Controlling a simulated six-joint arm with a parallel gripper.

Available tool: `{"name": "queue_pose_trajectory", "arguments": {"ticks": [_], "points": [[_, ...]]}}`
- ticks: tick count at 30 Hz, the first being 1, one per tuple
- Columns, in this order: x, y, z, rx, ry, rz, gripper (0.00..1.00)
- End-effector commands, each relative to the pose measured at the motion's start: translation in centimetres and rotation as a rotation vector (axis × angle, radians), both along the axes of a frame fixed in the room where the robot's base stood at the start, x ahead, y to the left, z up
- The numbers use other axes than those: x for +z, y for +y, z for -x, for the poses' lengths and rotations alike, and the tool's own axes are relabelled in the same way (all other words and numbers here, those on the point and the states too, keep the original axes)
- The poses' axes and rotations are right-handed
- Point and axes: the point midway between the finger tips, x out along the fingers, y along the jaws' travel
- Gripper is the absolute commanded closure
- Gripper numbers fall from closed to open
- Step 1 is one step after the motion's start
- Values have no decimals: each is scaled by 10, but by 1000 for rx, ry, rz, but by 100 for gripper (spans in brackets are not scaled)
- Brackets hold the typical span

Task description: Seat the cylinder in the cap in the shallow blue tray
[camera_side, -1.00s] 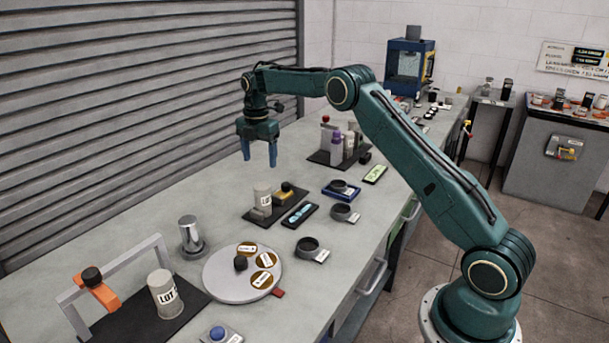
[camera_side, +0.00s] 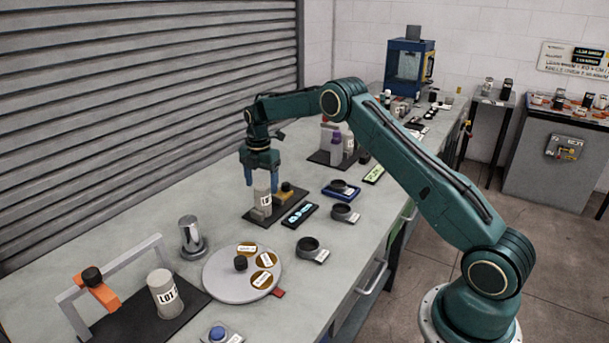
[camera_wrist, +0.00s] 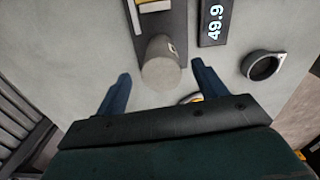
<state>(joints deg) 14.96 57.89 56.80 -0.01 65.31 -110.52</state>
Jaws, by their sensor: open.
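A pale grey cylinder (camera_side: 262,199) with a label stands upright on a dark mat (camera_side: 256,221), left of centre on the bench. My gripper (camera_side: 262,182) is open, pointing down just above it. In the wrist view the cylinder (camera_wrist: 162,72) lies between and slightly beyond the two fingers of my gripper (camera_wrist: 162,84), with a gap on both sides. The shallow blue tray (camera_side: 342,197) sits to the right with a dark round cap (camera_side: 339,185) in it. The tray does not show clearly in the wrist view.
A black display (camera_side: 300,214) lies beside the mat. Two dark rings (camera_side: 343,212) (camera_side: 309,246) stand on the bench. A grey turntable (camera_side: 216,277), a steel cylinder (camera_side: 191,234) and another labelled cylinder (camera_side: 164,294) are nearer. A purple-topped item stands behind.

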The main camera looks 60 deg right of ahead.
Motion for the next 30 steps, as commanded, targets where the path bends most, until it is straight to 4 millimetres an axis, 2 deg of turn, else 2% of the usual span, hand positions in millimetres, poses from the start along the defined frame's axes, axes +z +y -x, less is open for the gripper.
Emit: {"name": "queue_pose_trajectory", "arguments": {"ticks": [5, 16, 30], "points": [[-10, 1, 1, 0, 1, 0, 29], [-48, 1, 2, 0, 1, -2, 29], [-51, 1, 2, 0, -2, -1, 29]]}}
